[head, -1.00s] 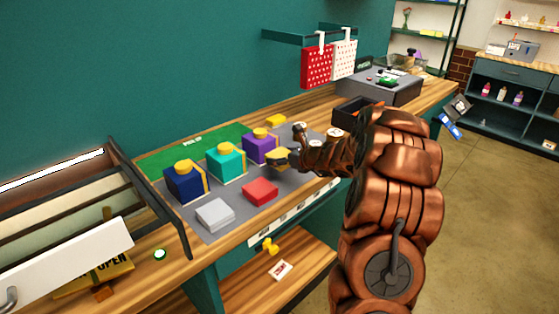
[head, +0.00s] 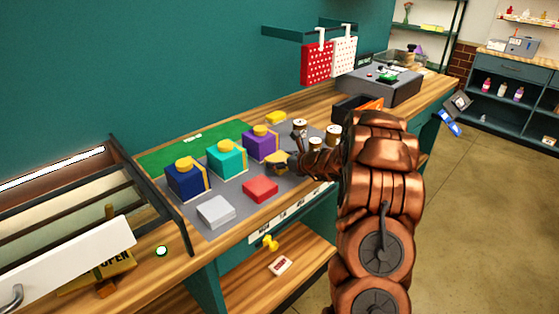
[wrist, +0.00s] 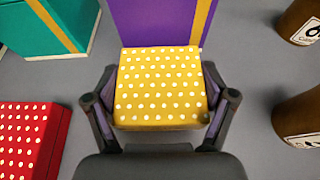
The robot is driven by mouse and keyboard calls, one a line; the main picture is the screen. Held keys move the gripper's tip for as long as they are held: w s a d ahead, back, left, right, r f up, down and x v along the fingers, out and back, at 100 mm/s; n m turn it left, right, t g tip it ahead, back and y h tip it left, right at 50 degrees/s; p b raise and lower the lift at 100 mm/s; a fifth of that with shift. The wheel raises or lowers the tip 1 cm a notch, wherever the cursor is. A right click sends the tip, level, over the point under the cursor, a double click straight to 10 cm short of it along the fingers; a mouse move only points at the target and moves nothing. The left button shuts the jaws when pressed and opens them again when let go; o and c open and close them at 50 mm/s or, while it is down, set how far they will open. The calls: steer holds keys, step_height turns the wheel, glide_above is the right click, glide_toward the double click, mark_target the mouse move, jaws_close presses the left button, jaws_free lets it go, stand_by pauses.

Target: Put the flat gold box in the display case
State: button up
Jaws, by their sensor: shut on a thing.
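The flat gold box (wrist: 160,88), yellow with white dots, sits between the two fingers of my gripper (wrist: 160,112) in the wrist view. The fingers are shut on its sides. In the head view my gripper (head: 284,161) is low over the grey mat, just in front of the purple box (head: 260,143), and mostly hides the gold box. I cannot tell whether the box touches the mat. The dark-framed case with a light strip and shelves, seemingly the display case (head: 150,190), stands at the left. A white panel with a handle (head: 70,258) slants across its front.
Teal (head: 226,160) and navy (head: 184,182) boxes stand left of the purple one. A red flat box (head: 260,189) and a white flat box (head: 215,212) lie in front. Brown jars (wrist: 300,115) stand close on the right.

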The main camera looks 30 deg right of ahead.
steer(key=o, duration=1.1)
steer(key=shift+f, duration=0.1)
steer(key=shift+r, duration=0.2)
steer(key=b+v, duration=0.2)
steer(key=v, duration=1)
